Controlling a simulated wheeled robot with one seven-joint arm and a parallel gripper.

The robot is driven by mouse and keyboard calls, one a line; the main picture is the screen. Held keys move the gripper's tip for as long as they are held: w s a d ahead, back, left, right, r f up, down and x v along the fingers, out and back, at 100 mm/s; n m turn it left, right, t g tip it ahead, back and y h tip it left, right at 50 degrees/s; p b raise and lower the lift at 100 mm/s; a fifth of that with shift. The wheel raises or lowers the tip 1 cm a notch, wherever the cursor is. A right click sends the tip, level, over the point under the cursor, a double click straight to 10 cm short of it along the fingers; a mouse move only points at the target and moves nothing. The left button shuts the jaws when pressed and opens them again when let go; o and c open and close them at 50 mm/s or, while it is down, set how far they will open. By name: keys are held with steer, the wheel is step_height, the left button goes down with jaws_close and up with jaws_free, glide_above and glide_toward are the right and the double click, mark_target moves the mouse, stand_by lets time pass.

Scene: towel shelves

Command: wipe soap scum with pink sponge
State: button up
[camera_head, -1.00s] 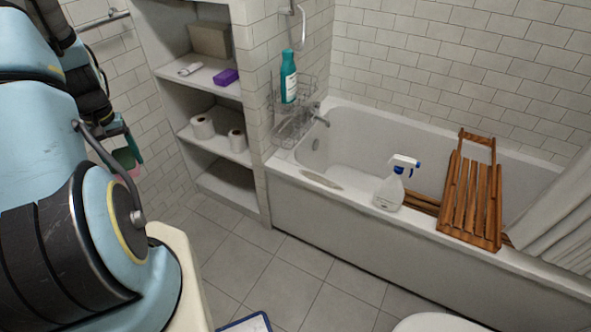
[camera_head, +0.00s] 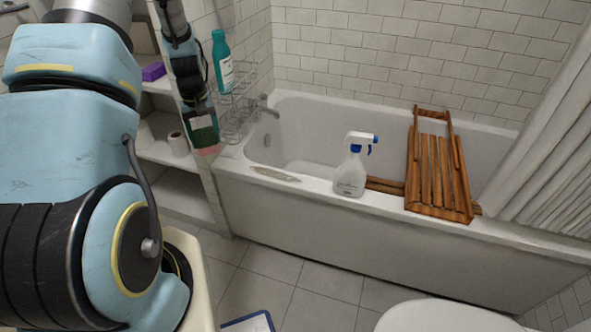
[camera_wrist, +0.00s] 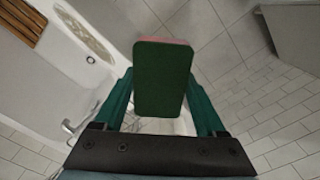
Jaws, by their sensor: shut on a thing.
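My gripper (camera_head: 200,112) is shut on the pink sponge (camera_head: 210,150), seen in the head view above the left end of the tub rim. In the wrist view the sponge (camera_wrist: 162,78) sits between the green fingers of my gripper (camera_wrist: 160,92), its dark green scrub face toward the camera and a pink edge at the top. The soap scum (camera_head: 276,174) is a pale brownish patch on the front rim of the bathtub (camera_head: 330,225), to the right of the sponge. It also shows in the wrist view (camera_wrist: 85,36), up and left of the sponge, apart from it.
A spray bottle (camera_head: 350,176) stands on the rim right of the scum. A wooden rack (camera_head: 440,170) lies across the tub farther right. A wire caddy (camera_head: 238,105) with a teal bottle (camera_head: 222,62) hangs by the left wall, close to my gripper. Shelves (camera_head: 175,190) stand left.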

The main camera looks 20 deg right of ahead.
mark_target(248, 169)
steer(key=s+d+f+b, duration=0.2)
steer(key=d+f+b, duration=0.15)
steer(key=d, duration=0.55)
steer(key=s+d+f+b, duration=0.1)
steer(key=d+f+b, duration=0.3)
steer(key=d, duration=0.6)
steer(key=s+d+f+b, duration=0.2)
steer(key=d+f, duration=0.4)
steer(key=d, duration=0.3)
steer(key=shift+n, duration=0.3)
steer(key=shift+d+f+b, duration=0.15)
steer(key=shift+f+b, duration=1.75)
steer(key=shift+f, duration=0.85)
steer(key=shift+f+b, duration=0.5)
steer(key=shift+f, duration=0.5)
